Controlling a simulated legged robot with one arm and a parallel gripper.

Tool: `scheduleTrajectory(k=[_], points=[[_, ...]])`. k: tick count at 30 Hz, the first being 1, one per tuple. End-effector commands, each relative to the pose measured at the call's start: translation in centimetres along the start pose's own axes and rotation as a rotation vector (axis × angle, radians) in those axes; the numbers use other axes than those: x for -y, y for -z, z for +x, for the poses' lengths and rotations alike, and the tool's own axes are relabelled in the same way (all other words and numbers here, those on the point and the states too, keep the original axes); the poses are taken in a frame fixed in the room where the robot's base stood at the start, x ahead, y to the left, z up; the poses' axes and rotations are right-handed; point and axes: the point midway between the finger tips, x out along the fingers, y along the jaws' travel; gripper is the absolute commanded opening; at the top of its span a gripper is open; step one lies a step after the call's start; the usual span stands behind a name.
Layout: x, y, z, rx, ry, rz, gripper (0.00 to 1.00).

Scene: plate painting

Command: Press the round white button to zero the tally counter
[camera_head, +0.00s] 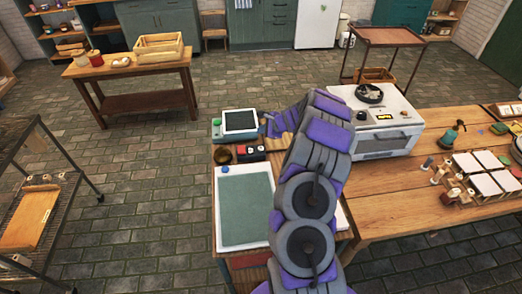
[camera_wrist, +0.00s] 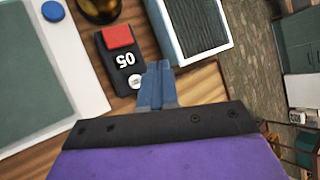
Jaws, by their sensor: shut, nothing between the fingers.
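The tally counter (camera_wrist: 118,58) is a small black box with a red block at one end and the digits 05 on its face. Its round white button (camera_wrist: 134,81) is at the end nearest my gripper in the wrist view. The counter (camera_head: 252,151) also shows in the head view, on the wooden table left of my arm. My gripper (camera_wrist: 157,66) is shut and empty. Its blue-grey fingertips appear just right of the white button in the wrist view. I cannot tell their height above the table or whether they touch the counter.
A white-framed device with a dark screen (camera_head: 239,121) stands behind the counter. A white tray with a green surface (camera_head: 224,240) and a blue knob (camera_wrist: 53,11) lies in front of it. A dark amber bowl (camera_head: 222,155) sits beside the counter. A white appliance (camera_head: 398,117) stands right.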

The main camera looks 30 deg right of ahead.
Motion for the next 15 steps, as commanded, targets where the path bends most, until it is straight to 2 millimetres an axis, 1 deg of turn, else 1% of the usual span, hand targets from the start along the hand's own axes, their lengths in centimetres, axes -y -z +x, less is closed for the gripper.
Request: scheduleTrajectory(k=[1,9,15], points=[[-0.6,0.5,0.7,0.000,0.000,0.000,0.00],[-2.4,2.4,3.3,0.000,0.000,0.002,0.00],[-3.4,3.3,4.6,0.001,-0.001,0.001,0.00]])
